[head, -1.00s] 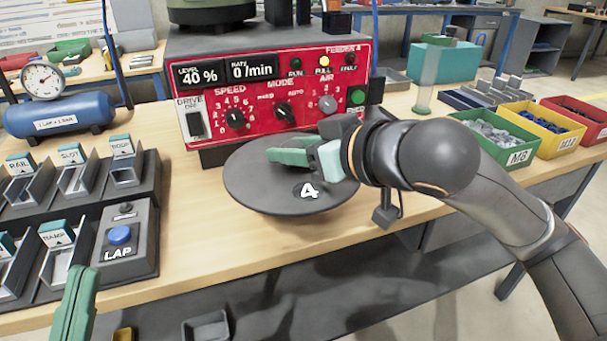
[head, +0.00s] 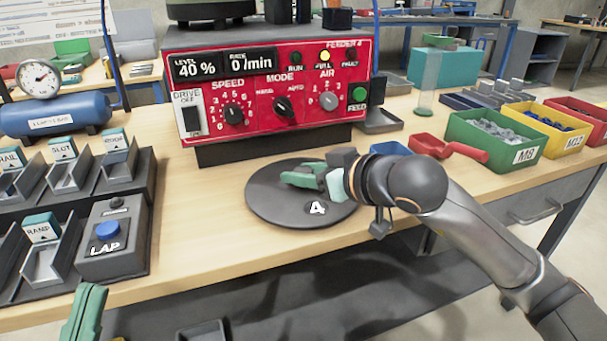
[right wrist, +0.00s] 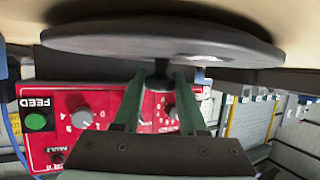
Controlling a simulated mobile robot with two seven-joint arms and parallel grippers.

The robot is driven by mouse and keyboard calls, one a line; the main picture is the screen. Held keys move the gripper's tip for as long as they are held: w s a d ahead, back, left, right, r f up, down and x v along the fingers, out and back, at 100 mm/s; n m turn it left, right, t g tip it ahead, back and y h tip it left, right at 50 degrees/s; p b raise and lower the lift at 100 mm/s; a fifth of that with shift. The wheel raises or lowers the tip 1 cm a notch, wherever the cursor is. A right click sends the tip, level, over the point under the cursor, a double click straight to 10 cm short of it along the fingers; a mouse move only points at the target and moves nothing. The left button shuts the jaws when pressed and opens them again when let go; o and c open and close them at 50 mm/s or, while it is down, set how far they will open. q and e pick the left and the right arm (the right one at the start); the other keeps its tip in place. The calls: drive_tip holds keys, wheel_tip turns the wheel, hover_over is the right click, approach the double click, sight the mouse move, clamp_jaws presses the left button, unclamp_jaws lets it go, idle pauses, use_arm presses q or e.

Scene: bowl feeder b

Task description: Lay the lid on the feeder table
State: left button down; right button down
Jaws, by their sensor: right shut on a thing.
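The lid (head: 275,208) is a dark round disc marked 4, roughly level, over the front part of the wooden feeder table (head: 200,240), in front of the red control panel. My right gripper (head: 312,177) is shut on the lid's knob from the right side. The right wrist view shows the knob (right wrist: 158,80) between its green fingers, with the disc (right wrist: 160,40) close to the tabletop. I cannot tell whether the disc touches the wood. My left gripper (head: 82,316) shows only partly at the bottom left edge, away from the lid; its opening is unclear.
The feeder's red panel (head: 265,95) stands just behind the lid. The black rack of small trays and the LAP button box (head: 113,240) are to the left. A red scoop (head: 447,149) and the green M8 bin (head: 495,138) are to the right, behind my right arm.

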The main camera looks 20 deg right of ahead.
drive_tip(key=shift+f, duration=0.1)
drive_tip(key=shift+c, duration=2.3)
unclamp_jaws()
